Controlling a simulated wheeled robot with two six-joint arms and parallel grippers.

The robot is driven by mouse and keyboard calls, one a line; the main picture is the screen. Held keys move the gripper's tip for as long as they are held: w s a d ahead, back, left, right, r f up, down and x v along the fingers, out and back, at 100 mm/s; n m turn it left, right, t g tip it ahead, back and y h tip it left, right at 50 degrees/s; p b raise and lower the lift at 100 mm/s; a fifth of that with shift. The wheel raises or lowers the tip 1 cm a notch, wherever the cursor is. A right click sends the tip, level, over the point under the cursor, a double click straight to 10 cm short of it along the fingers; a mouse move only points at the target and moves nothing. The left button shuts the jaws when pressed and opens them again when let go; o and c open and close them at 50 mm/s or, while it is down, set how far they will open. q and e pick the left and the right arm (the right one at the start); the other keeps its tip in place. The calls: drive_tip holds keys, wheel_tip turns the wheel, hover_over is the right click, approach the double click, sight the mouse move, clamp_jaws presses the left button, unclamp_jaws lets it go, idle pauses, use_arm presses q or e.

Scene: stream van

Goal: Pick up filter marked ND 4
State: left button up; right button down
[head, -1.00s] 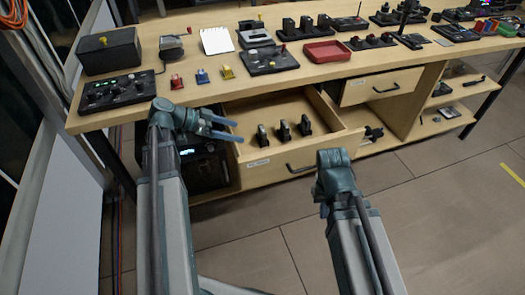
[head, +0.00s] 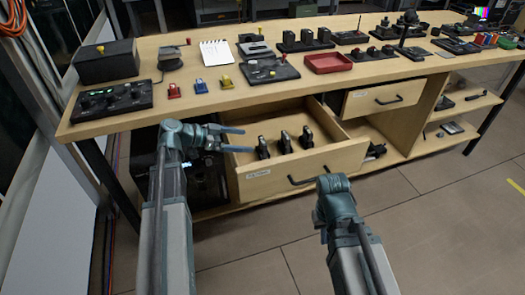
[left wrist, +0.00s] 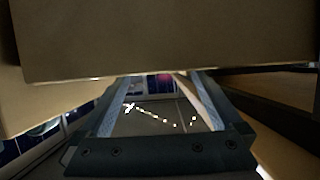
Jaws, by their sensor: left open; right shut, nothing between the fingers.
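Three small dark upright filters stand in a row in the open drawer: the left filter (head: 262,148), the middle filter (head: 285,142) and the right filter (head: 306,137). Their markings are too small to read, so I cannot tell which is ND 4. My left gripper (head: 247,140) is open and empty at the drawer's left side, its fingers pointing right, close to the left filter. Its two fingers also show in the left wrist view (left wrist: 160,80), with no filter visible between them. My right gripper (head: 334,187) is in front of the drawer; its fingers are hidden.
The open drawer's front panel (head: 270,178) has a dark handle and a label. The tabletop (head: 190,98) overhangs the drawer and holds several devices. A second drawer (head: 385,97) is at the right. A wooden panel (left wrist: 170,40) fills the upper left wrist view.

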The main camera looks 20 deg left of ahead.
sight(260, 141)
use_arm(q)
drive_tip(key=shift+w+d+f, duration=0.1)
drive_tip(key=shift+w+d, duration=0.05)
drive_tip(key=shift+d, duration=0.05)
drive_tip(key=b+x, duration=0.2)
drive_tip(key=x, duration=0.3)
drive_tip(key=shift+w, duration=0.2)
drive_tip(key=shift+a, duration=0.1)
drive_tip(key=c, duration=1.4)
